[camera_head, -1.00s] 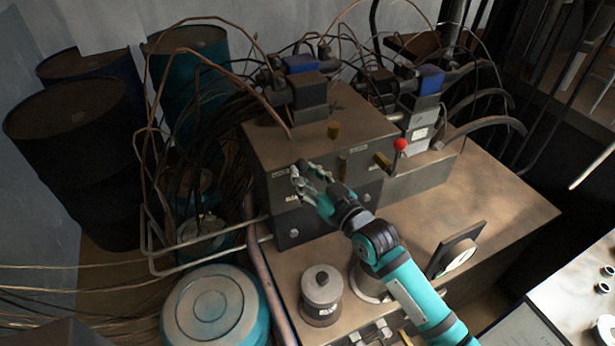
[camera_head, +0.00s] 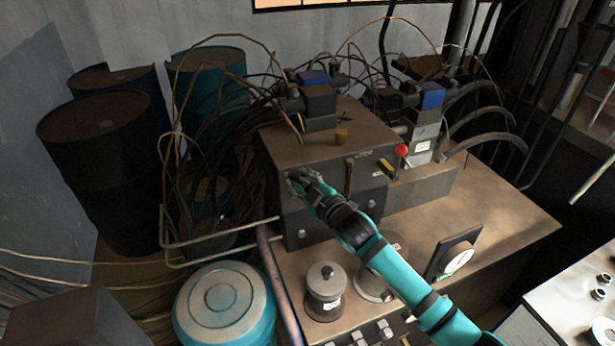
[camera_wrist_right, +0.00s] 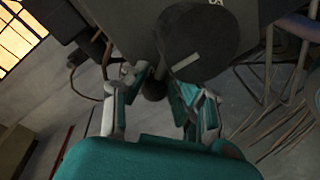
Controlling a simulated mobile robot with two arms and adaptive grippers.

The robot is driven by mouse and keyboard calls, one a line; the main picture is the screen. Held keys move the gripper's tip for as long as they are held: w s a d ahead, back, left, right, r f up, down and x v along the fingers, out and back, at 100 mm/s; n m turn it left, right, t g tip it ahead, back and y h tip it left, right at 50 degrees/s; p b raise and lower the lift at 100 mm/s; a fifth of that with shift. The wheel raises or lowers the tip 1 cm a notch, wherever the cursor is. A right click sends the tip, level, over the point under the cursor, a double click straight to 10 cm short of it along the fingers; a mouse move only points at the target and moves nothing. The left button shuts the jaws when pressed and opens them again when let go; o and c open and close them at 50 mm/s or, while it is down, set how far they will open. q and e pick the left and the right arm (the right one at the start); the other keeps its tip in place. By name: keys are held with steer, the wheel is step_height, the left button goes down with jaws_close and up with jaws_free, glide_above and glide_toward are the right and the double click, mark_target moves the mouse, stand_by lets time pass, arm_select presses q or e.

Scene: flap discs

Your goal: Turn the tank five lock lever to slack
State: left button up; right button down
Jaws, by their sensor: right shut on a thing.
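The grey-brown valve box (camera_head: 320,145) stands on the bench, with brass-coloured levers (camera_head: 348,177) and (camera_head: 385,170) on its front. My right gripper (camera_head: 296,182) is at the left end of the box's front face and covers the part there. In the right wrist view, my right gripper (camera_wrist_right: 165,92) is shut on a dark lever, mostly hidden between the fingers. A large dark round knob (camera_wrist_right: 200,42) with a pale mark sits just beyond the fingers. The label by the gripper is not readable. My left gripper is not in view.
A red ball-topped lever (camera_head: 401,150) stands right of the brass levers. A lidded grey pot (camera_head: 325,285) and a dial gauge (camera_head: 458,262) are on the bench (camera_head: 490,210). Cables (camera_head: 195,165) and a bent pipe (camera_head: 215,238) crowd the left. The bench's right side is clear.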

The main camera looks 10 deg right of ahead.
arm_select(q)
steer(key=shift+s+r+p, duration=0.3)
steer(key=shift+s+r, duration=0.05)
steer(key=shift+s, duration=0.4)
arm_select(e)
steer(key=shift+s+a+f+n+h, duration=0.1)
steer(key=shift+a+f+n+h, duration=0.2)
steer(key=shift+n, duration=0.45)
steer(key=shift+s+a+f+n+h, duration=0.1)
steer(key=shift+a+f+n, duration=0.25)
steer(key=shift+n, duration=0.4)
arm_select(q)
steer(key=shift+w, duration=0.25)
arm_select(e)
steer(key=c, duration=1.1)
jaws_free()
steer(key=shift+r, duration=0.1)
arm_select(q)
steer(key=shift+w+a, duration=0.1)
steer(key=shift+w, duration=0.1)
arm_select(e)
steer(key=shift+o, duration=0.5)
